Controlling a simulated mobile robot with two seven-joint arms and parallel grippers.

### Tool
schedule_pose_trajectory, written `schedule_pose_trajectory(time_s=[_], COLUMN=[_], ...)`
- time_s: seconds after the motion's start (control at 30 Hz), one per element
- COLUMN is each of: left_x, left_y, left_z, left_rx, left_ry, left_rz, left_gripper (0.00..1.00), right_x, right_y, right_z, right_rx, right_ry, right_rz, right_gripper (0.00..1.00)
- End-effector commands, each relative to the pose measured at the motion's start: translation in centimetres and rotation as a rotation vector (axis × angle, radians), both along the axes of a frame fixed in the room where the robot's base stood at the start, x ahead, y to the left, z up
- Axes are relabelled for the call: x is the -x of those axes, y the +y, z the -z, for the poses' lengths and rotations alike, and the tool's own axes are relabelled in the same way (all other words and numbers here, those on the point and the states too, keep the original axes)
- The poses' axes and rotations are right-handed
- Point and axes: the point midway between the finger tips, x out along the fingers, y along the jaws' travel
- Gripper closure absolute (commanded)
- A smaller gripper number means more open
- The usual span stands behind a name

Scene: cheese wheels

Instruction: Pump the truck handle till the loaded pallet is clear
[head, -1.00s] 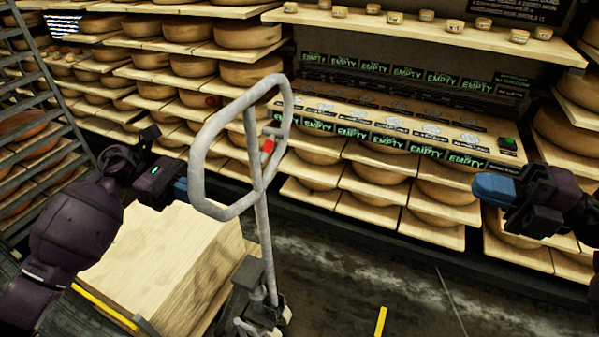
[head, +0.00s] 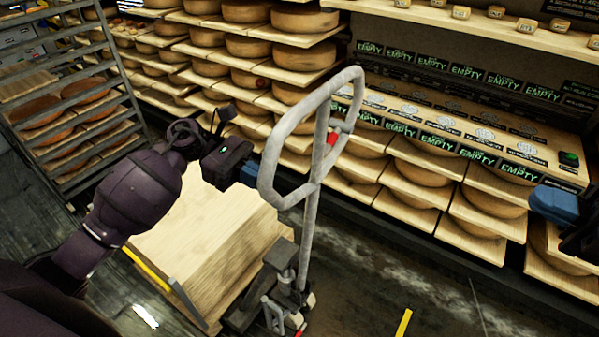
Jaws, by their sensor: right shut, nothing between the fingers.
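The pallet truck's handle (head: 268,165) is a grey loop on a grey pole, with a red lever inside it. It stands nearly upright in the middle of the head view. Its base (head: 284,290) is on the floor below. A block of pale stacked wood (head: 215,240) sits behind and left of the base; the pallet and forks under it are mostly hidden. My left gripper (head: 249,172) has its blue fingertips at the loop's left side; contact and finger gap cannot be made out. My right gripper (head: 553,203) is shut and empty at the right edge, away from the handle.
Shelves of cheese wheels (head: 300,55) run along the back, with "EMPTY" labels (head: 440,145) on the right part. A metal rack (head: 120,80) with cheeses stands at the left. A yellow floor mark (head: 403,323) lies at front right, where the dark floor is clear.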

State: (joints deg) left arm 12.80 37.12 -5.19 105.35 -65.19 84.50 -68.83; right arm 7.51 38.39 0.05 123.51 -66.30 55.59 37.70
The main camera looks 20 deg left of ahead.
Motion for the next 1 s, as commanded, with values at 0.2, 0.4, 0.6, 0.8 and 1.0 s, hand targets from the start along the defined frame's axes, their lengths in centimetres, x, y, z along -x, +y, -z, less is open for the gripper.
schedule_pose_trajectory(time_s=[0.2, 0.4, 0.6, 0.8, 1.0], left_x=[0.0, 0.0, 0.0, 0.0, 0.0], left_y=[0.0, 0.0, 0.0, 0.0, 0.0], left_z=[0.0, 0.0, 0.0, 0.0, 0.0], left_rx=[0.0, 0.0, 0.0, 0.0, 0.0], left_ry=[0.0, 0.0, 0.0, 0.0, 0.0], left_rz=[0.0, 0.0, 0.0, 0.0, 0.0], left_gripper=[1.0, 1.0, 1.0, 1.0, 1.0], right_x=[0.0, 0.0, 0.0, 0.3, 1.1], right_y=[0.0, 0.0, 0.0, -1.2, -4.6], right_z=[0.0, 0.0, 0.0, 0.1, 0.2], right_rx=[0.0, 0.0, 0.0, 0.002, 0.003], right_ry=[0.0, 0.0, 0.0, 0.003, 0.003], right_rz=[0.0, 0.0, 0.0, 0.002, 0.004], right_gripper=[0.7, 0.47, 0.47, 0.47, 0.47])
